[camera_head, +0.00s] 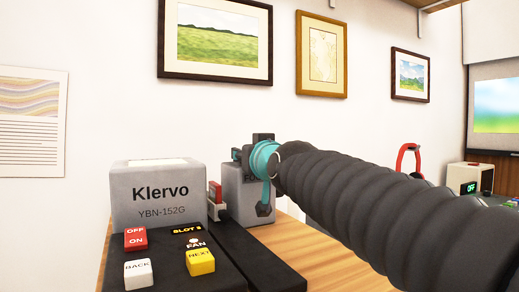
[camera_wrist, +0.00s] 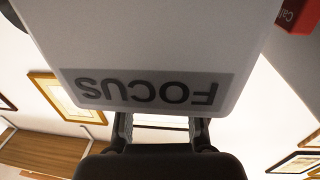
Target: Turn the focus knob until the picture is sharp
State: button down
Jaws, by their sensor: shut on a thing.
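A grey box (camera_head: 235,198) stands beside the Klervo device, partly hidden behind my wrist in the head view. In the wrist view its pale face (camera_wrist: 150,35) fills the upper middle, with an upside-down FOCUS label (camera_wrist: 148,90). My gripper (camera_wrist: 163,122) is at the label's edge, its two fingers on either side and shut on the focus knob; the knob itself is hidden. In the head view my gripper (camera_head: 250,152) is at the box, behind the teal wrist ring. The screen (camera_head: 495,105) at the far right shows a blurred blue and green picture.
The Klervo device (camera_head: 158,205) has red, white and yellow buttons in front. A small white unit (camera_head: 469,178) with a green OFF display and a red headset-like loop (camera_head: 408,155) are at right. Framed prints hang on the wall. Some wooden tabletop (camera_head: 325,265) is bare.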

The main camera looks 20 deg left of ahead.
jog(key=shift+f, duration=0.1)
jog(key=c, duration=0.8)
grip_release()
jog(key=shift+o, duration=0.2)
jog(key=shift+s, duration=0.1)
jog(key=v, duration=1.2)
